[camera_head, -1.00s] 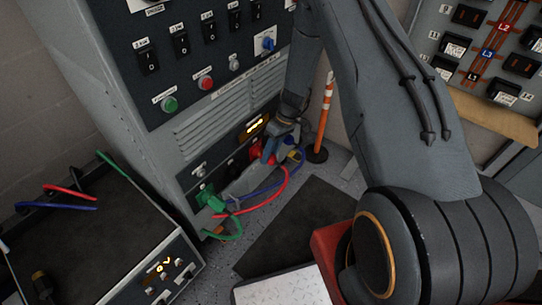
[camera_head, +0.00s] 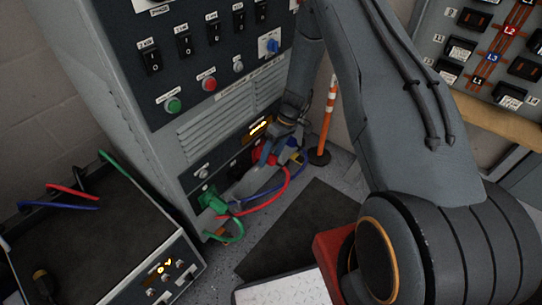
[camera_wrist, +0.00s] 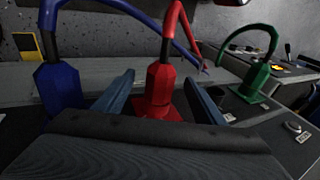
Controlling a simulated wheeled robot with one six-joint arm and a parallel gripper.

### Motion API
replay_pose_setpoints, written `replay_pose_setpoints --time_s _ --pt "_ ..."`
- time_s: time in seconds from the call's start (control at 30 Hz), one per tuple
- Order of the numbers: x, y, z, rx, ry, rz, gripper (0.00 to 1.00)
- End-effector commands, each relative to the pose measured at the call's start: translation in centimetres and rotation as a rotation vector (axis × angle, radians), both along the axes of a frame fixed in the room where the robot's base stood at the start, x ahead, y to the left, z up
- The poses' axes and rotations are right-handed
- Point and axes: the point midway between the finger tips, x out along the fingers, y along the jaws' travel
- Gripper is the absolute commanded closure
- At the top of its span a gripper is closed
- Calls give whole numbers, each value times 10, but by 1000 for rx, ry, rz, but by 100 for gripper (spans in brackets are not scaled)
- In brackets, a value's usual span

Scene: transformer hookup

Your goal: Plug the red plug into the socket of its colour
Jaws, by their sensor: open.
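The red plug (camera_wrist: 160,88) stands upright in the wrist view, with its red cable (camera_wrist: 173,22) rising from the top. Its lower end meets a red flange (camera_wrist: 158,111) on the panel face. My gripper (camera_wrist: 158,84) is open, with one finger on each side of the red plug. Visible gaps separate the fingers from it. In the head view my gripper (camera_head: 268,152) is at the low front of the grey cabinet (camera_head: 150,135), partly hiding the red plug (camera_head: 262,146). I cannot tell how deep the plug sits.
A blue plug (camera_wrist: 58,86) stands left of my gripper in the wrist view, and a green plug (camera_wrist: 255,78) stands to its right. Their cables loop nearby. An orange-and-white post (camera_head: 327,120) stands beside the cabinet. A dark bench unit (camera_head: 95,235) is at lower left.

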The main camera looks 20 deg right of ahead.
Motion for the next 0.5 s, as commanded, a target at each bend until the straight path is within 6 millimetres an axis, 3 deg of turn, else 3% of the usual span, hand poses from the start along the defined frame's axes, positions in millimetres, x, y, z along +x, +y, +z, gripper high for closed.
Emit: replay_pose_setpoints --time_s 0.5 --pt "1 -4 11 1 -1 0 36"
